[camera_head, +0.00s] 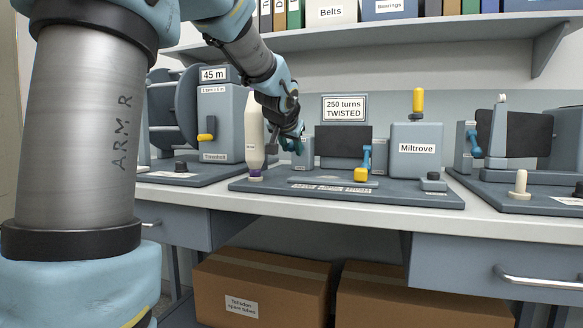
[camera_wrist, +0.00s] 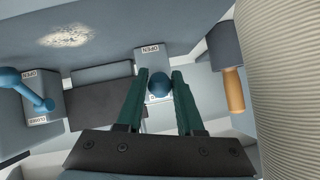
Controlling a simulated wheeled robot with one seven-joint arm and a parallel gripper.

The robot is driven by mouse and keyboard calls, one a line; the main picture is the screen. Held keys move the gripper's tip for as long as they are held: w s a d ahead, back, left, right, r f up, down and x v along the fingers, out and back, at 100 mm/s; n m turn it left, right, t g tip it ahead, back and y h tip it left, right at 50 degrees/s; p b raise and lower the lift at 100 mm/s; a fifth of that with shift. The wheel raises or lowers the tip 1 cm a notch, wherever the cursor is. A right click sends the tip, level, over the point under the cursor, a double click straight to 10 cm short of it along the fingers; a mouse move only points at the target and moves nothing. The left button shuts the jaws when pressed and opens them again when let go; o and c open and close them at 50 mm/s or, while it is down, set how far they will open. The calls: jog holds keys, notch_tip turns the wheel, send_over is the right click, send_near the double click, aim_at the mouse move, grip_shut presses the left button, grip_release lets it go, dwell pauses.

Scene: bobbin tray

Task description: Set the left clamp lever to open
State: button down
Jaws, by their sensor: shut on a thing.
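My gripper (camera_head: 293,146) is at the left clamp block (camera_head: 302,160), on the middle machine's base. In the wrist view, my gripper's green fingers (camera_wrist: 159,88) are shut on the blue ball knob (camera_wrist: 158,84) of the left clamp lever. The left clamp block (camera_wrist: 150,60) has an OPEN label at its far end. The knob is apart from that label, and the lever's arm is hidden behind it.
A white thread cone (camera_head: 255,135) stands close left of my gripper; its ribbed side fills the wrist view's right edge (camera_wrist: 285,80). A dark panel (camera_head: 343,142) lies between the clamps. The Miltrove housing (camera_head: 416,150) stands right. A shelf (camera_head: 400,32) runs above.

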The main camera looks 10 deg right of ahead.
jog(key=shift+f+t+b, duration=0.7)
jog(key=shift+f+b, duration=0.25)
jog(key=shift+b, duration=2.5)
jog(key=b, duration=0.2)
jog(key=shift+f+t+h+b, duration=0.1)
jog(key=shift+t+h+b, duration=0.2)
jog(key=shift+h+b, duration=0.1)
jog(key=shift+t+b, duration=0.3)
jog(key=shift+b, duration=1.4)
jog(key=c, duration=0.5)
grip_release()
jog(key=shift+c, duration=0.2)
